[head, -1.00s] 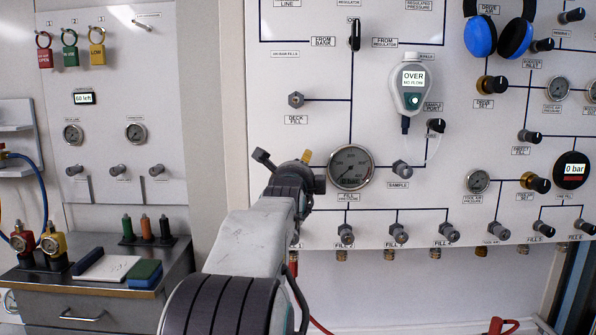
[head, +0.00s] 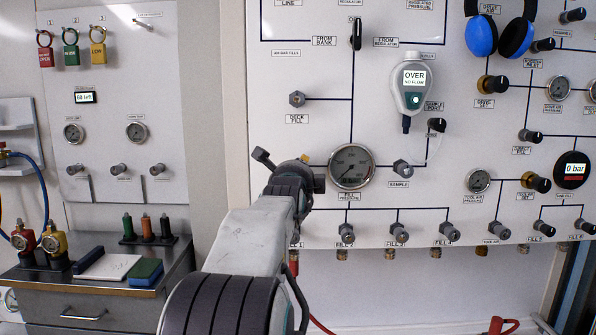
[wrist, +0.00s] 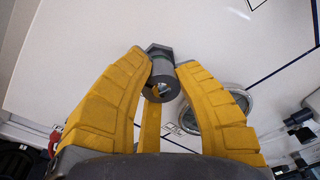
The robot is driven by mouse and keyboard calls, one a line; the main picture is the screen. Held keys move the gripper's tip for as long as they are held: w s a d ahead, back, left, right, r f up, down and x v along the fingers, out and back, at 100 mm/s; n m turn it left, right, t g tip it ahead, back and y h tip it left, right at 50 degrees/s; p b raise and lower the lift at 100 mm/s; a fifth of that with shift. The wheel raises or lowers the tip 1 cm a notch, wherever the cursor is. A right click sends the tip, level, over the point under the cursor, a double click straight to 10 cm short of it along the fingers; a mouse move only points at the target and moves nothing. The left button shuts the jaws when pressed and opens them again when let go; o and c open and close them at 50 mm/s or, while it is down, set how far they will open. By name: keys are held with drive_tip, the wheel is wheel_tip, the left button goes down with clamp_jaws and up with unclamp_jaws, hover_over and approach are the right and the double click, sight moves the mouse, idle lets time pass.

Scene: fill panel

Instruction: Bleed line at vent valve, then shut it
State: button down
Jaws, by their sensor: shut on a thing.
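In the wrist view, the yellow fingers of my gripper (wrist: 163,66) are shut on a grey cylindrical valve knob (wrist: 160,87) with a green band, mounted on the white panel. In the head view my gripper (head: 304,163) is at the panel just left of the fill pressure gauge (head: 351,168). My arm hides the knob and its label there, so I cannot read which valve it is. The gauge also shows in the wrist view (wrist: 236,101), beyond the right finger; its reading is too small to make out surely.
A handheld analyser (head: 414,88) reading "OVER NO FLOW" hangs above the sample valve (head: 401,168). A row of fill valves (head: 397,233) runs below. Blue ear defenders (head: 499,35) hang at upper right. A grey cabinet (head: 95,300) with tools stands at left.

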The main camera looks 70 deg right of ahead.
drive_tip(key=shift+s, duration=0.1)
drive_tip(key=shift+f+n+b, duration=0.15)
drive_tip(key=shift+n+b, duration=0.35)
drive_tip(key=shift+b, duration=0.1)
drive_tip(key=n+b, duration=0.3)
drive_tip(key=shift+n+h, duration=0.3)
drive_tip(key=shift+n, duration=0.1)
drive_tip(key=shift+r+n+b, duration=0.3)
drive_tip(key=shift+n+b, duration=0.1)
drive_tip(key=shift+b, duration=0.2)
drive_tip(key=c, duration=0.9)
unclamp_jaws()
drive_tip(key=shift+d, duration=0.1)
drive_tip(key=shift+f, duration=0.1)
drive_tip(key=v, duration=1.2)
drive_tip(key=shift+s, duration=0.1)
